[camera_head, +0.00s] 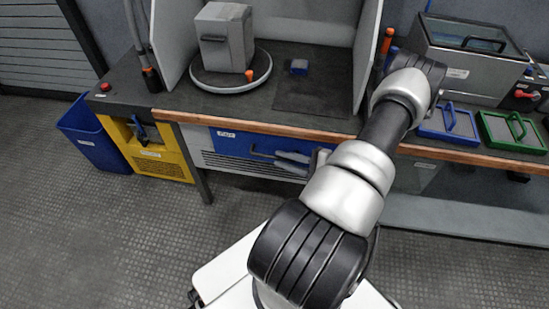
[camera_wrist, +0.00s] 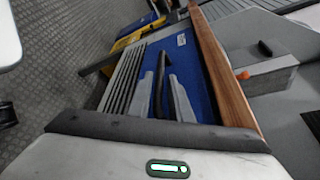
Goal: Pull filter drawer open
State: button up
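The filter drawer (camera_head: 236,146) has a blue front with a small white label and sits under the wooden bench edge. It also shows in the wrist view (camera_wrist: 198,84). It looks flush with the bench front. Its dark bar handle (camera_head: 262,154) runs along the front. My gripper (camera_head: 278,160) is at the handle's right part in the head view. In the wrist view my two grey fingers (camera_wrist: 161,78) are apart, with the dark handle (camera_wrist: 160,88) showing between them. I cannot tell whether either finger touches it.
A slatted grey panel (camera_head: 250,166) lies below the drawer. A yellow cabinet (camera_head: 160,160) and a blue bin (camera_head: 92,138) stand to the left. The bench edge (camera_head: 270,127) runs just above my gripper. The floor (camera_head: 110,235) in front is clear at the left.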

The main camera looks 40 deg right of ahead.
aim_at(275, 156)
jog(key=shift+x, duration=1.9)
grip_shut()
jog(key=shift+s, duration=0.1)
